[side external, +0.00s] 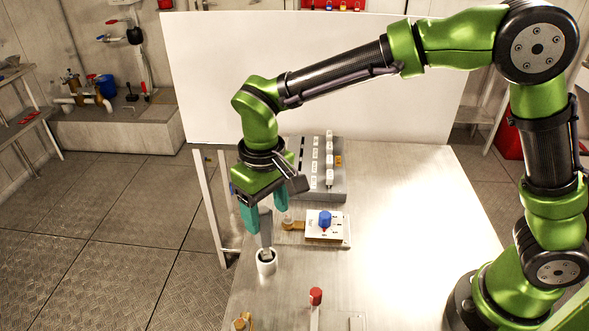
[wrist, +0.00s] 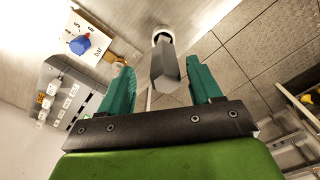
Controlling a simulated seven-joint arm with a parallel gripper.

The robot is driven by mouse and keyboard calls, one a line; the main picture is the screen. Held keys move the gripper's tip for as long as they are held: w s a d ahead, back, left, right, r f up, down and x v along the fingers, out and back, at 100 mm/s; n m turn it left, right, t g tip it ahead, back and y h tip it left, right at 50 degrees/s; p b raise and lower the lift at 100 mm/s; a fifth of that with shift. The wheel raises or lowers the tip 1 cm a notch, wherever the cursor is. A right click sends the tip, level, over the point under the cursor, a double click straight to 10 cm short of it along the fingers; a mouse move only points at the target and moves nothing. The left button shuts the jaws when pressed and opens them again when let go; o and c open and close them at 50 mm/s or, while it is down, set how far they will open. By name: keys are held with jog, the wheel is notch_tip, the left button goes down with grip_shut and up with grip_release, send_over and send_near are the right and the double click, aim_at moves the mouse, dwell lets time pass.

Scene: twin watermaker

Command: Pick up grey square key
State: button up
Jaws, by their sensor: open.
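The grey square key (side external: 265,238) stands upright with its lower end in a white round holder (side external: 266,268) on the metal table. In the wrist view the key (wrist: 165,74) points towards the camera, with the white holder (wrist: 162,33) behind it. My gripper (side external: 266,219) is above the holder with its teal fingers pointing down. In the wrist view my gripper (wrist: 160,68) is open, with one finger on each side of the key and gaps visible between. The key's lower end is hidden in the holder.
A white gauge panel with a blue knob (side external: 325,218) and a brass fitting (side external: 293,224) sits close to the right of my gripper. A grey switch box (side external: 322,183) stands behind. A red-topped item (side external: 316,297) is in front. The table's left edge is near the holder.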

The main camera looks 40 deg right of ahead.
aim_at(264, 225)
jog(key=f, duration=0.5)
jog(key=shift+w+a+f, duration=0.1)
jog(key=shift+w+a, duration=0.05)
jog(key=shift+a, duration=0.2)
jog(key=shift+c, duration=0.2)
jog(key=c, duration=1.1)
jog(key=shift+o, duration=0.2)
jog(key=shift+r, duration=0.5)
jog(key=r, duration=0.3)
jog(key=shift+s+d, duration=0.2)
jog(key=s+d, duration=0.2)
jog(key=s, duration=0.2)
jog(key=s+d, duration=0.3)
jog(key=s, duration=0.1)
jog(key=s+d+r, duration=0.1)
jog(key=s+d, duration=0.2)
jog(key=s, duration=0.2)
jog(key=shift+d, duration=0.15)
